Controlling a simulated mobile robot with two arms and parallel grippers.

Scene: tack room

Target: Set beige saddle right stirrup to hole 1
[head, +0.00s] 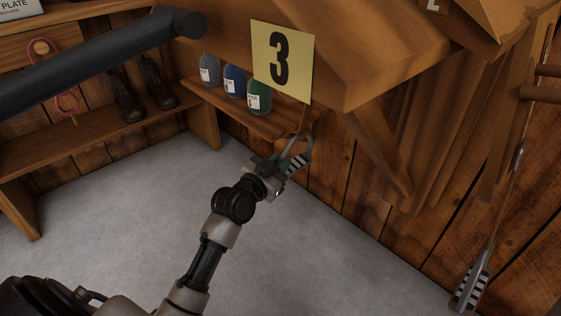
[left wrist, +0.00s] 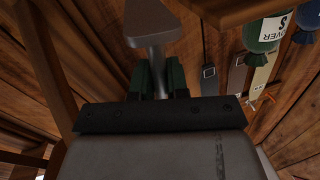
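My left gripper (head: 290,162) is at a metal stirrup (head: 304,159) with a striped tread, which hangs below the yellow number 3 sign (head: 282,60). In the left wrist view the gripper's dark green fingers (left wrist: 160,80) stand on both sides of a grey metal stem (left wrist: 159,62), which widens into a flat piece at the top; the fingers appear closed on it. A second stirrup (head: 470,284) hangs at the lower right on a long strap (head: 505,200) with a buckle (head: 519,153). I cannot make out the beige saddle or any strap hole numbers. My right gripper is out of view.
Grey, blue and green bottles (head: 259,97) stand on a low shelf (head: 225,108) behind the gripper. A wooden brace (head: 372,150) and plank wall are to the right. Boots (head: 128,97) stand on the left shelf. The grey floor (head: 120,215) is clear.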

